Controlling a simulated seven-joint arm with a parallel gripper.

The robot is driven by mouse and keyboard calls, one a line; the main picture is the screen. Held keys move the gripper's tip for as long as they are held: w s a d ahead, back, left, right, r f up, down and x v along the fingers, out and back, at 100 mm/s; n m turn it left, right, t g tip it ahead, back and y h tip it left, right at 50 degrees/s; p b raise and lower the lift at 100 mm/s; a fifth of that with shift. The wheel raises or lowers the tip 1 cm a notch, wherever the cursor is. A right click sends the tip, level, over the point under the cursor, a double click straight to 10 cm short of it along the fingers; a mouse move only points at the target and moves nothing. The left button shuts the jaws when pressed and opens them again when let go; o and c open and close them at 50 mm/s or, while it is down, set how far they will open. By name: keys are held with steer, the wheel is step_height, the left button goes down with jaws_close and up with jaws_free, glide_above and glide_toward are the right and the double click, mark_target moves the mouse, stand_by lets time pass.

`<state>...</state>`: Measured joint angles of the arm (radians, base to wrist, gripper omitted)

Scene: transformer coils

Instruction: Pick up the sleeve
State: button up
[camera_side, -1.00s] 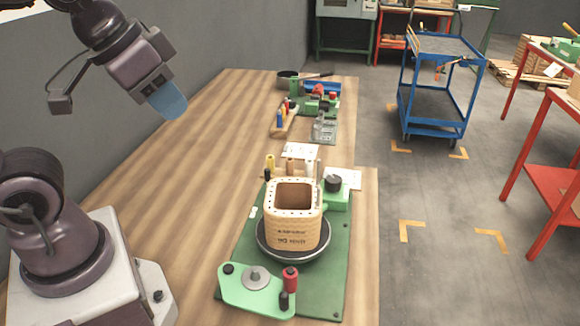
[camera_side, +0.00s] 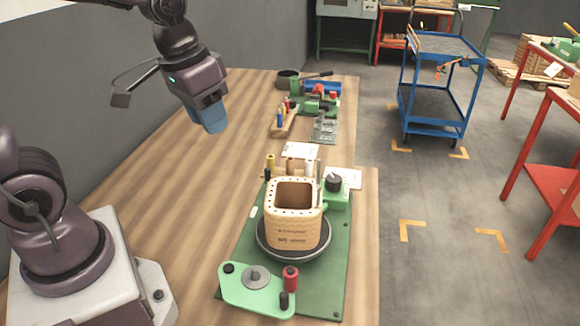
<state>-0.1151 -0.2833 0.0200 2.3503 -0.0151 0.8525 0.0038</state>
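My gripper (camera_side: 210,118) hangs in the air above the left side of the wooden table, its blue end pointing down. The blue end looks like one block, so I cannot tell whether it is open or shut. A tan, square, hollow coil body (camera_side: 293,222) with holes around its rim stands upright on a round black turntable (camera_side: 268,246). Behind it stand several small upright pieces, among them a yellow one (camera_side: 270,161) and a white one (camera_side: 309,168). I cannot tell for sure which piece is the sleeve. My gripper is up and left of all these, apart from them.
The turntable sits on a green base plate (camera_side: 335,272) with a light green bracket (camera_side: 240,290) in front. Screwdrivers in a wooden holder (camera_side: 284,122), a clear fixture (camera_side: 324,128) and a black pan (camera_side: 288,77) stand farther back. The table's left side is clear.

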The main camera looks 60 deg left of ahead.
steer(key=w+a+f+n+g, duration=0.1)
steer(key=w+a+f, duration=0.4)
steer(key=w+f, duration=0.25)
steer(key=n+t+y, duration=0.1)
steer(key=n+t, duration=0.1)
steer(key=t, duration=0.1)
glide_toward(290, 170)
steer(key=x, duration=0.2)
steer(key=w+x, duration=0.1)
steer(key=x, duration=0.2)
steer(key=a+x, duration=0.1)
steer(key=x, duration=0.2)
steer(key=shift+w+r, duration=0.2)
steer(key=shift+r, duration=0.1)
jaws_close()
